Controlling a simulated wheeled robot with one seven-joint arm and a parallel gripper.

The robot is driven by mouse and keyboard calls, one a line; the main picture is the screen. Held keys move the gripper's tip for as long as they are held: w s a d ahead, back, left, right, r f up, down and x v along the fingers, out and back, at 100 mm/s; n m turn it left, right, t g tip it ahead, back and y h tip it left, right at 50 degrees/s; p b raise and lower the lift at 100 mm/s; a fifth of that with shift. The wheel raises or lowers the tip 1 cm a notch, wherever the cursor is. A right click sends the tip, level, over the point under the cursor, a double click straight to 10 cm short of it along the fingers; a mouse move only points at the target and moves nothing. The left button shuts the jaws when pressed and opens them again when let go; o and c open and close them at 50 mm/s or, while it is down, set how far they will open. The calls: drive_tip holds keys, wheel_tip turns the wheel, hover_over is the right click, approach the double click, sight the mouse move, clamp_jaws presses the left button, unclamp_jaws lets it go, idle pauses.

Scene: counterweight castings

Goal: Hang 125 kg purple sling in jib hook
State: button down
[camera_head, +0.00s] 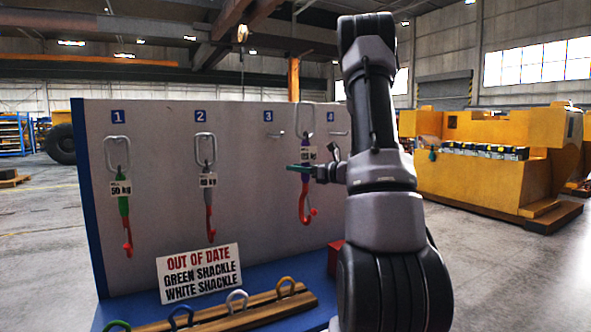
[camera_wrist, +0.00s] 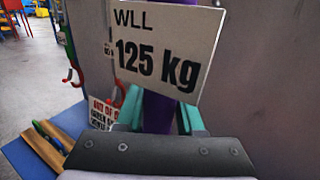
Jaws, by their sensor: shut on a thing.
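The purple sling (camera_head: 303,189) has a metal link (camera_head: 305,117) at its top, a tag and a red hook (camera_head: 307,213) at its bottom. It hangs upright in front of the board, between numbers 3 and 4. My gripper (camera_head: 306,169) is shut on its middle. In the wrist view the purple strap (camera_wrist: 158,113) shows between my teal fingers (camera_wrist: 160,118), behind a white tag (camera_wrist: 160,48) reading "WLL 125 kg". I cannot tell for sure which thing is the jib hook; a small yellowish hook-like shape (camera_head: 243,33) shows high up at the back.
The grey board (camera_head: 250,175) carries a green-and-red 50 kg sling (camera_head: 124,207) at 1 and a grey-and-red sling (camera_head: 208,205) at 2. Peg 3 (camera_head: 276,134) looks bare. Shackles and an "OUT OF DATE" sign (camera_head: 199,272) stand below. Yellow castings (camera_head: 480,175) stand right.

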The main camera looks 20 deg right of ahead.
drive_tip(key=s, duration=1.2)
drive_tip(key=shift+d+r, duration=0.15)
drive_tip(key=shift+d, duration=0.2)
idle(1.0)
drive_tip(key=shift+s, duration=0.1)
